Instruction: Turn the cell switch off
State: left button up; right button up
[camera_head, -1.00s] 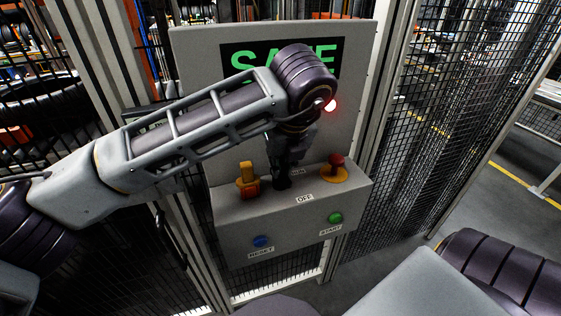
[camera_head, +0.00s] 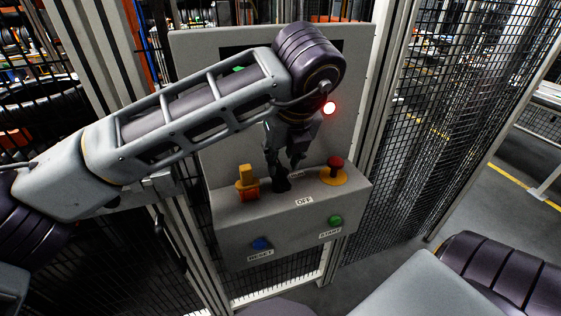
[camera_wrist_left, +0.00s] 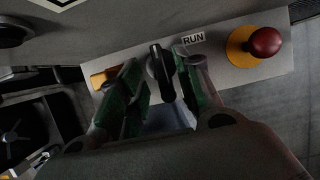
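The cell switch is a black rotary knob (camera_head: 281,185) on the sloped top of a grey control box (camera_head: 230,213), between a yellow-orange switch and a red button. A RUN label (camera_wrist_left: 193,39) is beside it in the left wrist view, and an OFF label (camera_head: 304,201) shows in the head view. My left gripper (camera_head: 284,168) is above the knob with its fingers apart. In the left wrist view the green-padded fingers stand on either side of the black knob (camera_wrist_left: 161,72), with gaps visible. Which label the knob points to is unclear. My right gripper is out of view.
A yellow-orange switch (camera_head: 247,184) and a red mushroom button (camera_head: 335,166) flank the knob closely. Blue RESET (camera_head: 261,243) and green START (camera_head: 335,221) buttons are on the front face. My arm mostly covers the sign (camera_head: 231,51). Mesh fencing (camera_head: 420,150) stands to the right.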

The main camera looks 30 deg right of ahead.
aim_at(287, 187)
pick_arm(q)
jog(key=v, duration=0.8)
jog(key=shift+s+r, duration=0.15)
jog(key=shift+r, duration=0.15)
dwell(0.4)
